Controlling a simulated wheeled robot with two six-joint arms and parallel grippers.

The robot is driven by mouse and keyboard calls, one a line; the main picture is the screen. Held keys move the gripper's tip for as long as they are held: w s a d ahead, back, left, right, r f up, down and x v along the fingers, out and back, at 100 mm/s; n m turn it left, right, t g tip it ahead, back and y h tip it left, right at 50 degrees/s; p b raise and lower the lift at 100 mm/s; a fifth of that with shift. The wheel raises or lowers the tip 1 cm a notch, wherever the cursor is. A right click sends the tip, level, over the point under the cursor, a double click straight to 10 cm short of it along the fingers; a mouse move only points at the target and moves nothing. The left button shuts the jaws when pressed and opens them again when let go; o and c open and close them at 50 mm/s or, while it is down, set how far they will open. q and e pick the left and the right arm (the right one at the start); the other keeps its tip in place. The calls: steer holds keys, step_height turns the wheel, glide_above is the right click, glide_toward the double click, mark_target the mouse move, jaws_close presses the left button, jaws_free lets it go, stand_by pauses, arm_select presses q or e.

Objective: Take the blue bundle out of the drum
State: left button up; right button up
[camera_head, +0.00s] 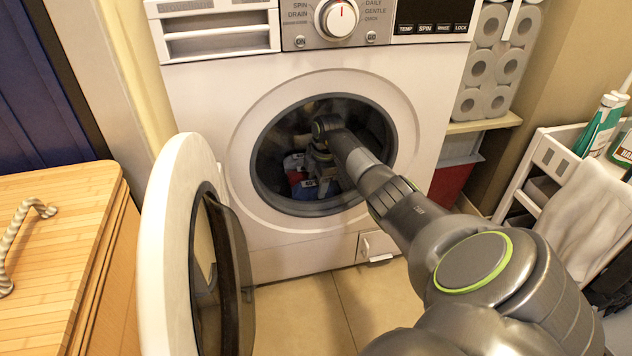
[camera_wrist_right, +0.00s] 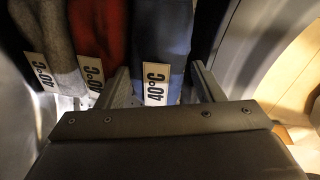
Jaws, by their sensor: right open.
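The blue bundle (camera_wrist_right: 165,38) lies inside the washer drum, with a white "40°C" tag at its near end. In the right wrist view it is between my right gripper's two fingers, with the tag low between them. My right gripper (camera_wrist_right: 163,84) is open; I cannot tell whether either finger touches the cloth. In the head view my right arm reaches through the round door opening, and the right gripper (camera_head: 320,160) is partly dark inside the drum at the bundles. My left gripper is not in view.
A red bundle (camera_wrist_right: 98,38) and a grey bundle (camera_wrist_right: 46,30) lie left of the blue one, both tagged "40°C". The washer (camera_head: 210,105) has its door (camera_head: 165,240) swung open to the left. A wooden-topped cabinet (camera_head: 60,220) stands left, a white cart (camera_head: 545,155) right.

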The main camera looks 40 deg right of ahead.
steer(key=shift+f, duration=0.25)
stand_by(0.3)
steer(key=c, duration=0.7)
steer(key=shift+r, duration=0.15)
